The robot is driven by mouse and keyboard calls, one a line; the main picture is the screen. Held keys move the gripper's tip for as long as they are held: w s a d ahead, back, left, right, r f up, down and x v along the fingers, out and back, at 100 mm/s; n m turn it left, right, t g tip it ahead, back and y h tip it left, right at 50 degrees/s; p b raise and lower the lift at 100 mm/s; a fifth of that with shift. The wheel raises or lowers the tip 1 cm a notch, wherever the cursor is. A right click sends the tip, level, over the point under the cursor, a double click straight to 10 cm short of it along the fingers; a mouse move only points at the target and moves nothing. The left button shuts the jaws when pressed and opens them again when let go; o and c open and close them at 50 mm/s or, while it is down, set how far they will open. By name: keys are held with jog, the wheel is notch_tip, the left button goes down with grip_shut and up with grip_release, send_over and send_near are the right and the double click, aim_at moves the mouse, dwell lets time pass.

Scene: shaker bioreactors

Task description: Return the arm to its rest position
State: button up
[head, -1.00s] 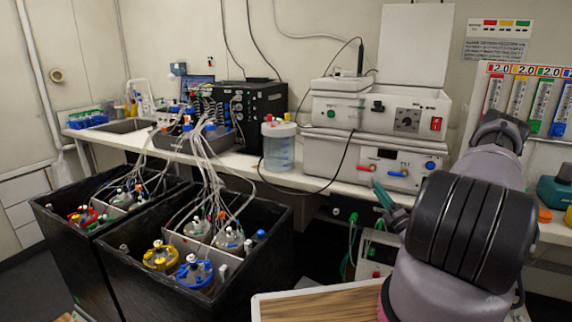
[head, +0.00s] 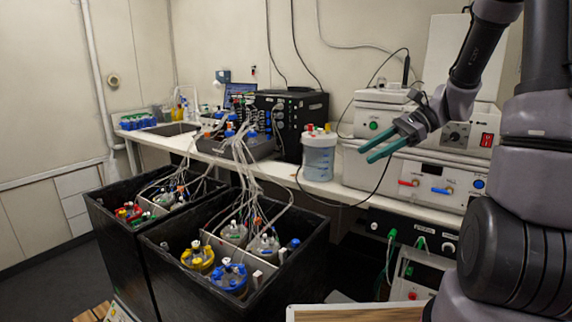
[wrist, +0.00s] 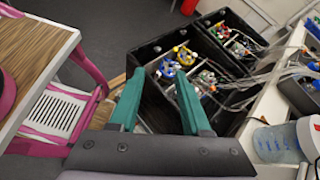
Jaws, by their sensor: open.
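My gripper (head: 372,148) has two green fingers and is raised in the air in the head view, in front of the white bench instruments. Its fingers point left and a little down. In the wrist view my gripper (wrist: 157,92) shows its two fingers spread apart with nothing between them. My dark and grey arm reaches up on the right side of the head view and bends down to the gripper.
Black shaker boxes (head: 150,262) with several capped vessels stand at the lower left. A clear jar (head: 318,158) stands on the white bench (head: 275,175). A white instrument (head: 418,180) is behind my gripper. A wooden tabletop (head: 360,313) is at the bottom, with a pink-framed cart (wrist: 90,75).

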jog(key=s+d+r+n+t+h, duration=0.3)
jog(key=s+r+n+t+h, duration=0.5)
jog(key=s+r, duration=0.4)
jog(key=n+h, duration=0.1)
jog(key=n, duration=0.1)
jog(key=shift+d+r+n+h, duration=0.3)
jog(key=shift+h, duration=0.1)
jog(key=shift+s, duration=0.1)
